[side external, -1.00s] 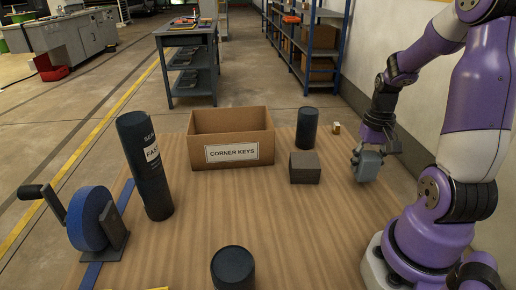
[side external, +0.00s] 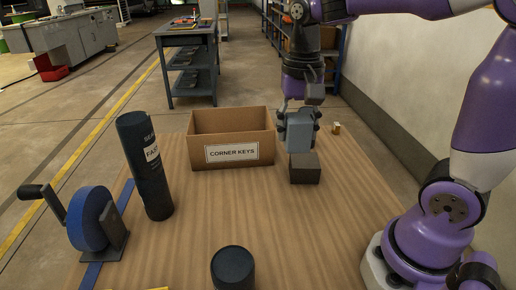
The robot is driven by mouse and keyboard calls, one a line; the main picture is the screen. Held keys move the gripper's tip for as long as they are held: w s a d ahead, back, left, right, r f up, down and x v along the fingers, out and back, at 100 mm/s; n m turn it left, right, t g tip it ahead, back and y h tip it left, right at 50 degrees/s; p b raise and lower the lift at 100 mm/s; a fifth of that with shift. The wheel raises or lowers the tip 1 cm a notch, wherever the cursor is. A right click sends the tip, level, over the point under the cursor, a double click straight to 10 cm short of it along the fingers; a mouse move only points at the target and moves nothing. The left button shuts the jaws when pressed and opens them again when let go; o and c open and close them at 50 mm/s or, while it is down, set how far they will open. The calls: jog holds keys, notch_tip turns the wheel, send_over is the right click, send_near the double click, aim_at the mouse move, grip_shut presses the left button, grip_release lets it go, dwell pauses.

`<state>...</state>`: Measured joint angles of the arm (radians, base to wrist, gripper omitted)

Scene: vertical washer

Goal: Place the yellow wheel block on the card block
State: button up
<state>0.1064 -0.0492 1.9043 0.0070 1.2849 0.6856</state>
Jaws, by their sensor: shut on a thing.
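My gripper (side external: 298,118) points down over the dark brown block at the right of the wooden table. It is shut on a grey-blue block (side external: 298,134), whose visible face shows no yellow. The dark brown block (side external: 304,172) may be the card block, but I see no marking on it. The held block's bottom edge appears at or just above its top; I cannot tell if they touch.
An open cardboard box (side external: 231,138) labelled CORNER KEYS stands left of my gripper. A tall dark cylinder (side external: 147,170) and a blue wheel with a crank (side external: 90,218) are at left. A short dark cylinder (side external: 233,268) stands in front. The table's middle is clear.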

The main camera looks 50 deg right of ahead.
jog(key=d+f, duration=0.2)
jog(key=d, duration=0.1)
jog(key=w+d+f, duration=0.1)
jog(key=d+f, duration=0.1)
jog(key=d, duration=0.1)
jog(key=w+d+f, duration=0.1)
jog(key=d+f, duration=0.1)
jog(key=d, duration=0.1)
jog(key=shift+w+d, duration=0.15)
jog(key=shift+d, duration=0.15)
jog(key=shift+d+f, duration=0.15)
jog(key=shift+f, duration=1.95)
jog(key=o, duration=1.2)
jog(key=shift+f, duration=0.1)
